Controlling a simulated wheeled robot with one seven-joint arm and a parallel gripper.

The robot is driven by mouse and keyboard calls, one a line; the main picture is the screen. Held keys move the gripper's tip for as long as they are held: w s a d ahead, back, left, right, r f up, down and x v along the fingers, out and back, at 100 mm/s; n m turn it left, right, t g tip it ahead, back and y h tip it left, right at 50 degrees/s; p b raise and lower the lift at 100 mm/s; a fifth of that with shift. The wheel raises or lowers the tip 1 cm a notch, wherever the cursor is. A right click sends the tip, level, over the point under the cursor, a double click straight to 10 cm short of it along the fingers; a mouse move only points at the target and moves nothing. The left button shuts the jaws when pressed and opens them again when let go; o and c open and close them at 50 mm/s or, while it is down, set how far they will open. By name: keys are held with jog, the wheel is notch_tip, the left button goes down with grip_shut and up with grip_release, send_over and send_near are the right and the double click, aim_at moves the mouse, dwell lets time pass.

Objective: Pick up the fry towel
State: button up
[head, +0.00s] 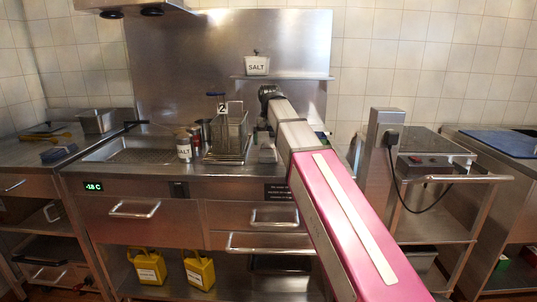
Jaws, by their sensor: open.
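I cannot make out the fry towel for certain. A small blue item (58,153), perhaps a folded cloth or a sponge, lies on the left counter. A sliver of something blue-green shows just right of my arm at the back of the middle counter, mostly hidden by the arm. My arm reaches forward over the middle counter and bends down at its far end. My gripper (266,156) is small and partly hidden there, to the right of the fry basket. It is open, and I see nothing held in it.
The fry basket (233,135) and a salt container (184,148) stand on the middle counter (130,177). A shelf above holds a salt box (257,66). A power post (382,135) with a cable and a cart stand right. Yellow jugs (199,270) sit below.

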aim_at(269, 149)
notch_tip(269, 149, down, 4)
jog(key=shift+a+f, duration=0.15)
jog(key=shift+f, duration=0.1)
jog(key=shift+c, duration=0.3)
jog(key=c, duration=0.9)
notch_tip(269, 149, up, 10)
jog(key=shift+r, duration=0.1)
